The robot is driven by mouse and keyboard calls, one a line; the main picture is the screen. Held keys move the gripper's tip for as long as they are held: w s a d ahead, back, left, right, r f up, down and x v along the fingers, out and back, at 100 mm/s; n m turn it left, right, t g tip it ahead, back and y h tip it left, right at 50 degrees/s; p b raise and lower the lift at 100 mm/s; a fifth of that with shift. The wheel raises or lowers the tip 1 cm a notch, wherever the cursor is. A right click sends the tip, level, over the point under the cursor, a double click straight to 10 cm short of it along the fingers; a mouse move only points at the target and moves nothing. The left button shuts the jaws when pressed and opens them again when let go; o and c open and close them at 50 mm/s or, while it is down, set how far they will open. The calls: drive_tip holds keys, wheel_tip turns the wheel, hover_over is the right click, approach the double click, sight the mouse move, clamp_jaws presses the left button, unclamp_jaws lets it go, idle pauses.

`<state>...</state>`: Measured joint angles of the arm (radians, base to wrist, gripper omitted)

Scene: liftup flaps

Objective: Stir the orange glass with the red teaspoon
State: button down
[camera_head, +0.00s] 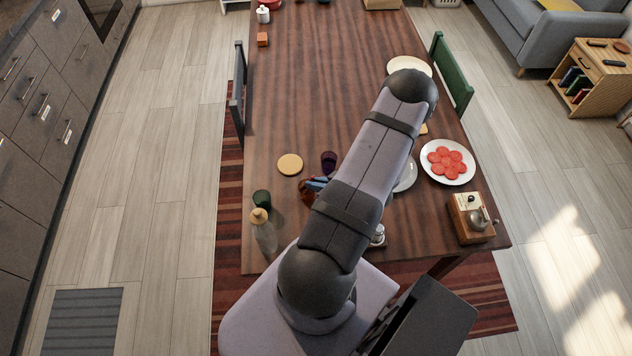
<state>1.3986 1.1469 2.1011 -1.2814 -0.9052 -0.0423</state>
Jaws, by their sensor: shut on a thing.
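The orange glass (306,193) stands on the table near its front, left of my arm, and looks dark amber. My gripper (318,184) shows only as a small blue and dark part at the glass, beside my arm. It is shut on a thin thing, taken as the red teaspoon, which my arm and the glass mostly hide. I cannot tell whether the spoon is inside the glass.
Close by stand a purple glass (329,161), a green glass (262,199), a bottle (263,231) and a round coaster (290,164). The table's far left middle is clear.

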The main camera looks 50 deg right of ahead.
idle(0.3)
wheel_tip(320, 180, up, 7)
drive_tip(key=s+p, duration=0.1)
drive_tip(key=p, duration=0.5)
drive_tip(key=shift+s+d, duration=0.2)
drive_tip(key=shift+f, duration=0.1)
idle(0.9)
drive_tip(key=shift+r+p, duration=0.4)
drive_tip(key=shift+r, duration=2.1)
